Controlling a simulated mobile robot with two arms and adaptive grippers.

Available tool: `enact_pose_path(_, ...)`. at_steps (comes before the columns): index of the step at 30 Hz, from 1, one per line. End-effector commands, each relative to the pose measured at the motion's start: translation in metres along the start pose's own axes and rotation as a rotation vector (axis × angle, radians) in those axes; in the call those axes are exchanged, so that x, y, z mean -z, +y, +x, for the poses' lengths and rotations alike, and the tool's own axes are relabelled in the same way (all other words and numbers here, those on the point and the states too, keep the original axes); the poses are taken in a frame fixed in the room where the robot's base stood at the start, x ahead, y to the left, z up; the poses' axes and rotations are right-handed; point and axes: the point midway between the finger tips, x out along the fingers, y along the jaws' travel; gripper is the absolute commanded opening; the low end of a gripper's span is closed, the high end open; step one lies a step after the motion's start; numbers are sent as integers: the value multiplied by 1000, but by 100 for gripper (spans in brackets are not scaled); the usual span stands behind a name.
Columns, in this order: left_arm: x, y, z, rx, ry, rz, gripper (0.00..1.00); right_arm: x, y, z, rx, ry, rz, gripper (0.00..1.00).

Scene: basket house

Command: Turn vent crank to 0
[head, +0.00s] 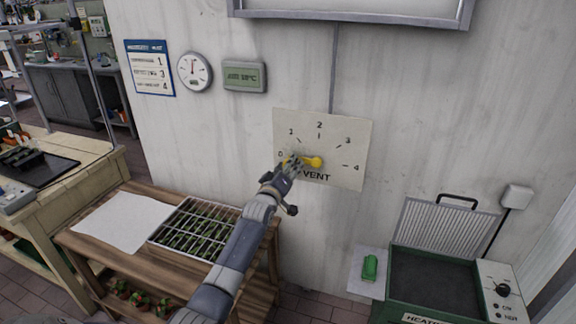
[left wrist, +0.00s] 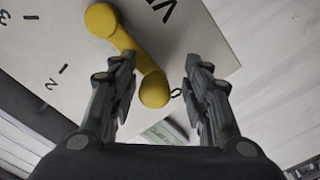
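A pale vent dial plate (head: 345,130) with marks from 0 to 4 is on the wall in the head view. My left gripper (head: 290,165) is at the crank's handle end. In the left wrist view, the yellow crank (left wrist: 126,50) runs from its round hub at the top to a round knob. My left gripper (left wrist: 158,82) is open, its fingers either side of the knob with gaps visible. My right gripper is out of view.
A wooden bench (head: 130,262) with a seedling tray (head: 197,228) and white sheet (head: 122,222) stands below left. A green heating unit (head: 440,270) with a raised lid is at lower right.

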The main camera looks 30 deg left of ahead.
Motion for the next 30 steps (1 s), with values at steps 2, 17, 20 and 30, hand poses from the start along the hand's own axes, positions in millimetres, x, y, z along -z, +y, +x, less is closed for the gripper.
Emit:
enact_pose_path(2,3,2,0,-3,5,1,46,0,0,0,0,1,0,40)
enact_pose_path(17,4,2,-23,-6,8,3,46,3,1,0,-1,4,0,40)
enact_pose_path(20,3,2,-38,-6,6,2,46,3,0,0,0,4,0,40)
enact_pose_path(30,2,2,-90,-4,5,2,46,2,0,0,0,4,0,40)
